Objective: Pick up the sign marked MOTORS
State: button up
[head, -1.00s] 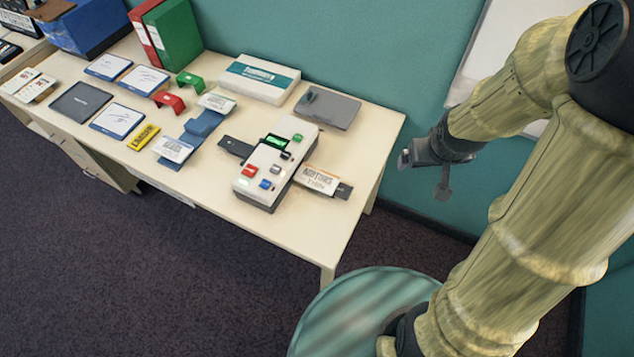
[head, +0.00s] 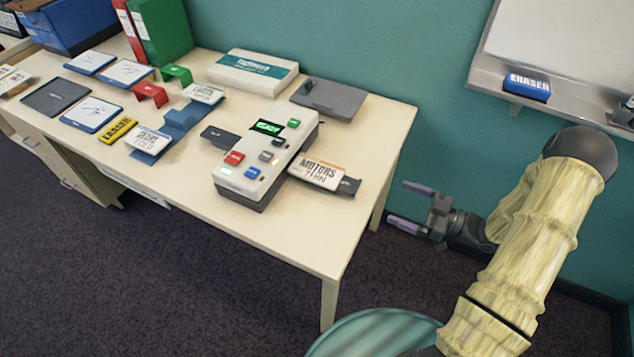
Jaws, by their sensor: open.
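The sign marked MOTORS (head: 318,172) is a small white card with an orange top edge and the words "MOTORS THIN". It lies on a dark tray (head: 349,186) that sticks out from the right side of a white device (head: 265,155) with coloured buttons and a green display. My gripper (head: 408,206) is open and empty, its two purple-tipped fingers pointing left. In the picture it is to the right of the table's right edge and apart from the sign.
The table (head: 290,240) has bare surface in front of the device. A grey flat box (head: 335,98) and a white box (head: 252,72) lie behind it. Other signs (head: 150,140) and a yellow eraser (head: 117,130) lie left. A whiteboard ledge (head: 560,105) with a blue eraser (head: 527,86) is upper right.

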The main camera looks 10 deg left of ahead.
jog(key=shift+s, duration=0.25)
jog(key=p, duration=0.1)
send_near(341, 180)
jog(key=x, duration=0.4)
jog(key=shift+s+r, duration=0.1)
jog(key=shift+r, duration=0.05)
jog(key=shift+a, duration=0.25)
jog(key=shift+d, duration=0.15)
jog(key=shift+p+x, duration=0.35)
jog(key=shift+x, duration=2.3)
